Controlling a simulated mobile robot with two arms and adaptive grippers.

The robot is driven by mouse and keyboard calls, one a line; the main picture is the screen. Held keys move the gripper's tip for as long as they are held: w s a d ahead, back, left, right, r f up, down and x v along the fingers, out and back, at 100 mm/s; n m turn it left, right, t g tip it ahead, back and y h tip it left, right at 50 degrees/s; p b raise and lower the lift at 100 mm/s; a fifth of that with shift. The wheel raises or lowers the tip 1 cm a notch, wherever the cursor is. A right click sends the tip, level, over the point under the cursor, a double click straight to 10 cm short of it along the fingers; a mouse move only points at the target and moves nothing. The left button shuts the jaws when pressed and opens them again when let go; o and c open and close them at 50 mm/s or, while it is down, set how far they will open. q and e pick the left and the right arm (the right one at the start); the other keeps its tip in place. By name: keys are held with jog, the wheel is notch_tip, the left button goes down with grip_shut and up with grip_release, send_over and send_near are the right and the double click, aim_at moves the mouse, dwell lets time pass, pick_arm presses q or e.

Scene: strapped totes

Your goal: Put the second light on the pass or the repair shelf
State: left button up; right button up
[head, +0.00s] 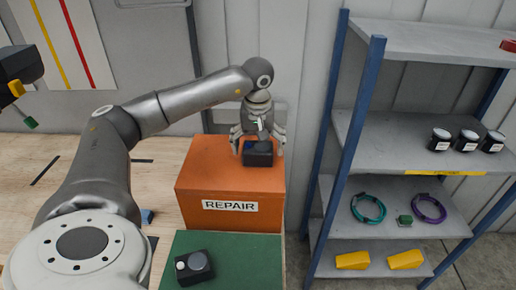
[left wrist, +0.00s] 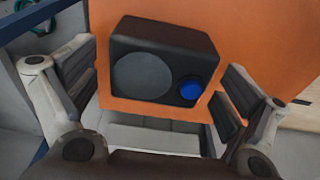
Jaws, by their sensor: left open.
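A dark boxy light (head: 258,158) sits on top of the orange repair shelf (head: 228,176), which bears a "REPAIR" label. In the left wrist view the light (left wrist: 165,58) shows a round grey face and a blue button. My left gripper (head: 259,146) is above it with its fingers spread on either side; in the left wrist view the gripper (left wrist: 152,90) is open with gaps beside the light. A second dark light (head: 195,266) with a white button lies on the green mat (head: 230,250) in front. My right gripper is not in view.
A blue-posted metal rack (head: 345,125) stands close on the right, holding jars (head: 467,139), cable coils (head: 368,208) and yellow blocks (head: 353,260). A wooden table (head: 30,165) lies left. A black fixture (head: 22,64) with yellow and green parts is at upper left.

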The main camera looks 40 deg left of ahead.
aim_at(258, 150)
pick_arm(q)
notch_tip(258, 150, up, 11)
jog(key=s+b, duration=0.1)
jog(key=shift+d+r+b, duration=0.15)
jog(key=shift+d+b, duration=0.25)
jog(key=shift+d, duration=0.05)
jog(key=shift+s, duration=0.1)
